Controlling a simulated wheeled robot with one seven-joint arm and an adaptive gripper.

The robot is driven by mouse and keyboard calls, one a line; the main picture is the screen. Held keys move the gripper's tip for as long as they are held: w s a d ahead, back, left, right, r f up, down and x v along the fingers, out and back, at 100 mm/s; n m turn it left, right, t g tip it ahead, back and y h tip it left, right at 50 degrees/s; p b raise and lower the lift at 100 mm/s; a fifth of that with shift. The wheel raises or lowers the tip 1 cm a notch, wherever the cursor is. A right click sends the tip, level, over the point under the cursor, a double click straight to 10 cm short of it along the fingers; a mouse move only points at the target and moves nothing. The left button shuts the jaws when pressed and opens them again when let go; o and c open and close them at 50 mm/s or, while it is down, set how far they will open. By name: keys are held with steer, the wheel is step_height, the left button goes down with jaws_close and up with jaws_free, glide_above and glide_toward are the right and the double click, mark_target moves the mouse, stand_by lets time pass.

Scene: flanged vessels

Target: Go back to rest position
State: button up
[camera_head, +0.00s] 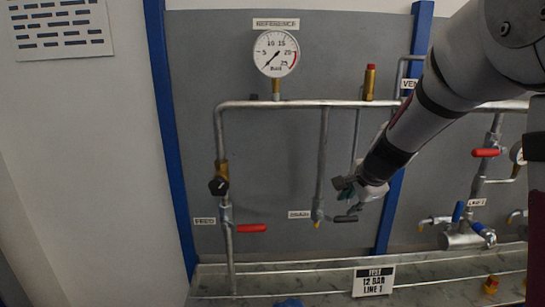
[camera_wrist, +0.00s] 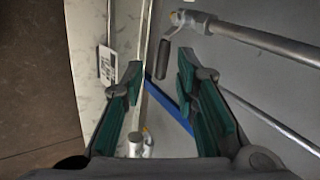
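My arm reaches in from the upper right in the head view, and my gripper (camera_head: 345,185) is in front of the panel, just right of the pipe labelled DRAIN (camera_head: 299,214). In the wrist view my gripper (camera_wrist: 163,72) is open, with green-padded fingers apart. Nothing is held between them. A dark lever handle (camera_wrist: 163,57) on a valve shows beyond the fingertips. In the head view a dark handle (camera_head: 346,218) is just below my gripper. The exact gap to it is hard to tell.
Pipes (camera_head: 270,104) run along the grey panel, with a pressure gauge (camera_head: 276,54), a red feed handle (camera_head: 251,228) and another red handle (camera_head: 486,153). A blue post (camera_head: 389,215) stands behind my gripper. A ledge (camera_head: 240,284) below carries a test sign (camera_head: 373,281).

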steer(key=s+a+r+n+y, duration=0.15)
steer(key=s+r+n, duration=0.25)
steer(key=s, duration=0.4)
steer(key=s+a+r+n, duration=0.3)
steer(key=s+r+n, duration=0.1)
steer(key=s, duration=0.4)
steer(key=s+n+g+h, duration=0.1)
steer(key=s+n, duration=0.7)
steer(key=s, duration=0.9)
steer(key=shift+s+d+r+h, duration=0.15)
steer(key=shift+s+d+h, duration=0.15)
steer(key=shift+h, duration=0.25)
